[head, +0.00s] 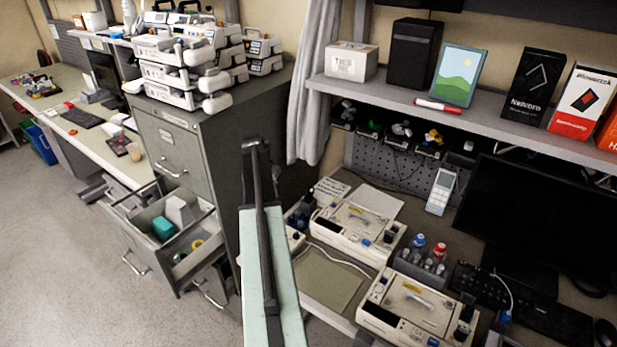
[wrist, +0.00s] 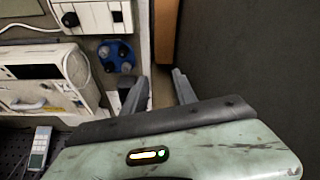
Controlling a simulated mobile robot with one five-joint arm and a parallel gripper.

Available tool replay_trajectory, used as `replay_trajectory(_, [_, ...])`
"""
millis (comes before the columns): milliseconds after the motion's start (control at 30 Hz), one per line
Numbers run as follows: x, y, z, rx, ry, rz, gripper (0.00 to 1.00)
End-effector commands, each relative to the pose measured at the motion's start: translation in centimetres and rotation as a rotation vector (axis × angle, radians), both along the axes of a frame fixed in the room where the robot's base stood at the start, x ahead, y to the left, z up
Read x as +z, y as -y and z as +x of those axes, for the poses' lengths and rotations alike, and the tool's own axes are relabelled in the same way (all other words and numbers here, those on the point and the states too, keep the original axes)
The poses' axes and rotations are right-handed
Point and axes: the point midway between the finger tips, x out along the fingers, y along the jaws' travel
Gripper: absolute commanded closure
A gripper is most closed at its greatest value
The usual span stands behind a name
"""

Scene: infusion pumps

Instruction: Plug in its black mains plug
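Two cream infusion pumps stand on the desk in the head view, one nearer the back (head: 355,230) and one nearer the front (head: 415,305). A cream pump (wrist: 40,85) also shows at the left of the wrist view. A white cord (head: 318,250) runs beside the back pump. I cannot pick out the black mains plug for certain in either view. My gripper (wrist: 160,88) has its two dark fingers apart, with nothing clearly held between them. In the head view my arm rises in front of the filing cabinet, and the fingers cannot be made out.
The grey filing cabinet (head: 185,150), with open drawers, stands left of the desk; more pumps (head: 180,70) are stacked on it. A shelf (head: 460,120) with boxes overhangs the desk. A blue object (wrist: 117,55) lies near the fingers. Floor (head: 60,250) at left is clear.

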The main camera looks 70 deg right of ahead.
Motion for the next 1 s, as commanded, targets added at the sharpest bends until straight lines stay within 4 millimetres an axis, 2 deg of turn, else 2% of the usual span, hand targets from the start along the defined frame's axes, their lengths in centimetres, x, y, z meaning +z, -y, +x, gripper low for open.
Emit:
replay_trajectory(33, [0.4,3.1,-2.9,-0.068,0.004,-0.012,0.66])
replay_trajectory(100, [0.7,5.9,-6.1,-0.142,0.012,-0.029,0.66])
replay_trajectory(200, [0.9,8.3,-9.3,-0.211,0.017,-0.044,0.66])
replay_trajectory(300, [1.0,9.2,-10.8,-0.243,0.020,-0.051,0.66])
replay_trajectory(467, [0.9,9.4,-11.1,-0.248,0.019,-0.053,0.66])
replay_trajectory(633, [-0.3,9.3,-11.1,-0.247,0.020,-0.052,0.66])
replay_trajectory(1000, [-5.9,9.3,-11.1,-0.247,0.020,-0.052,0.66])
